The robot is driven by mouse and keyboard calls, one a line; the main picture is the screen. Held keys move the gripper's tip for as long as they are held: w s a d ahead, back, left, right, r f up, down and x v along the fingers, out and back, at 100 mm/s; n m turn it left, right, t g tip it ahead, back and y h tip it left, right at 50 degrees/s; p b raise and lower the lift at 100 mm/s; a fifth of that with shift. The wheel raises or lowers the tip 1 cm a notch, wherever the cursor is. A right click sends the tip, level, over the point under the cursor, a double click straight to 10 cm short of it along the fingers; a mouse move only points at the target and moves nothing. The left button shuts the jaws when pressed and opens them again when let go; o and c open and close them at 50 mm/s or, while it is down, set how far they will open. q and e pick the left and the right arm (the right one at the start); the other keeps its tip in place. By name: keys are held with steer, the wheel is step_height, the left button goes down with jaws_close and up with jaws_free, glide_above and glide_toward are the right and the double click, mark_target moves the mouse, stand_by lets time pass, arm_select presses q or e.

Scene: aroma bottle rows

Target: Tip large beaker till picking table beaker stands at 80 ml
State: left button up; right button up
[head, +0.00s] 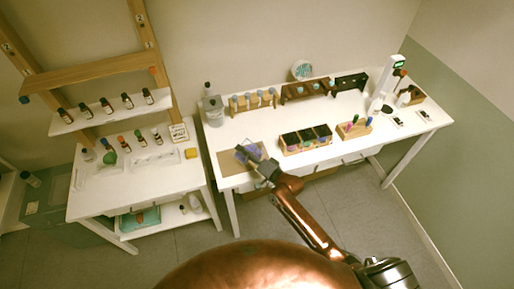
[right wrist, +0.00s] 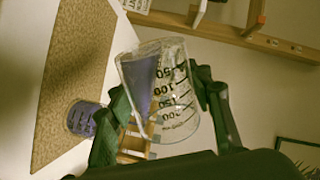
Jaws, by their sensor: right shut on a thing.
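The large clear beaker (right wrist: 185,110), with black markings, is between the fingers of my right gripper (right wrist: 160,110) in the right wrist view. It is tilted strongly, and purple liquid lies along its left side. My right gripper (head: 257,166) also shows in the head view, shut on the large beaker (head: 249,153) above the brown mat (head: 227,162). A smaller beaker (right wrist: 84,118) with purple liquid stands at the mat's edge in the right wrist view. I cannot read its level or see a falling stream. My left gripper is not in view.
The picking table (head: 222,141) also bears a large bottle (head: 213,108), a rack of blue-capped tubes (head: 252,102) and a box of dark compartments (head: 306,140). A white side table (head: 92,207) with small bottles stands at left.

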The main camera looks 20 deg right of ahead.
steer(key=shift+m+p, duration=0.3)
steer(key=shift+p, duration=0.15)
stand_by(1.4)
steer(key=shift+f, duration=0.15)
stand_by(0.3)
steer(key=shift+f+n, duration=0.15)
steer(key=shift+n, duration=0.45)
steer(key=shift+f+n, duration=0.1)
steer(key=shift+n, duration=0.6)
steer(key=shift+s+a+f+n+t+b, duration=0.2)
steer(key=shift+f+n+b, duration=0.15)
steer(key=shift+f+n, duration=0.15)
steer(key=shift+s+a+f+n+t+b, duration=0.15)
steer(key=shift+f+n+b, duration=0.15)
steer(key=shift+f+n, duration=0.2)
steer(key=f+n, duration=0.1)
steer(key=n+b, duration=0.1)
steer(key=shift+s+a+f+n+t+h, duration=0.1)
steer(key=shift+a+f+n+t+h, duration=0.2)
steer(key=shift+a+f+n, duration=0.1)
